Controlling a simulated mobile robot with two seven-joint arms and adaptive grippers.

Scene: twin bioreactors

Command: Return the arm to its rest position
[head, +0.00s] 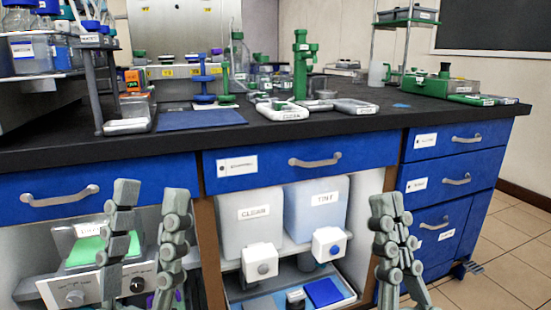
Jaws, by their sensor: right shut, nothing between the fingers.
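My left gripper (150,196) is in the lower left of the head view, its two grey fingers pointing up and standing apart with nothing between them. It is in front of the blue lab bench (345,152), near the open bay under the worktop. My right gripper (393,212) is in the lower right, in front of the bench between the open middle bay and the right drawers. Its fingers are closed together and empty. Both arms run out of the picture at the bottom, so their links are hidden.
The black worktop (440,118) carries a blue mat (200,119), a green stand (301,70) and a green case (428,85). White containers marked CLEAR (250,215) and TINT (325,200) stand in the middle bay.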

